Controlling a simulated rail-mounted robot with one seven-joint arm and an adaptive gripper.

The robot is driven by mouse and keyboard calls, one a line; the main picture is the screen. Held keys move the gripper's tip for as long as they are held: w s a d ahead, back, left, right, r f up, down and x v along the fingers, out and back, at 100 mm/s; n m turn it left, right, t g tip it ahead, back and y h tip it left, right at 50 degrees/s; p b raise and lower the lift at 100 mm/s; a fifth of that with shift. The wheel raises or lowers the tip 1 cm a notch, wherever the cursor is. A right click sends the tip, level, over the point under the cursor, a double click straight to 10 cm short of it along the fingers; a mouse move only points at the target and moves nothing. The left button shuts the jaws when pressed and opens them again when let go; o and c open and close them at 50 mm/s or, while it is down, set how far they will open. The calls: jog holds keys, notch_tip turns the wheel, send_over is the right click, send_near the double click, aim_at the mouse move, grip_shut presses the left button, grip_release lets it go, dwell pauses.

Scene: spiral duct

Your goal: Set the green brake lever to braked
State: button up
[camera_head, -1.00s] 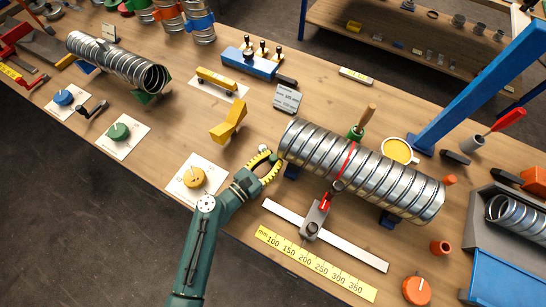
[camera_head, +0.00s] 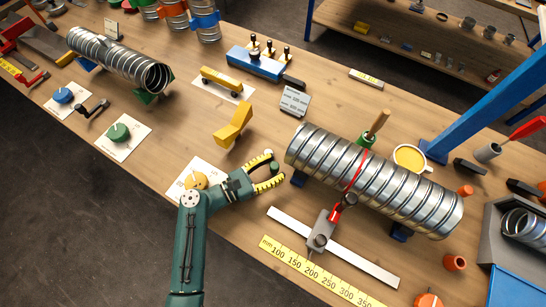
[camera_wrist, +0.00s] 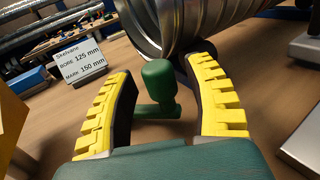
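A dark green lever (camera_wrist: 160,88) with a rounded, upright knob stands low beside the near end of the ribbed metal duct (camera_head: 375,182); its setting cannot be read. It shows small in the head view (camera_head: 275,168). My gripper (camera_head: 274,171) has yellow padded fingers and is open at the left end of the duct. In the wrist view, the fingers (camera_wrist: 165,100) stand on either side of the green knob, with gaps visible on both sides.
A grey bore and mark sign (camera_head: 294,101) and a yellow angled block (camera_head: 233,124) stand beyond my gripper. A red-handled slide gauge (camera_head: 323,232) and yellow ruler (camera_head: 318,275) lie to the right. A yellow dial (camera_head: 196,181) is close behind my wrist.

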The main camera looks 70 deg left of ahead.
dwell(0.4)
jog(key=s, duration=0.8)
jog(key=s+d, duration=0.1)
jog(key=s, duration=0.3)
jog(key=shift+d, duration=0.1)
jog(key=shift+c, duration=0.4)
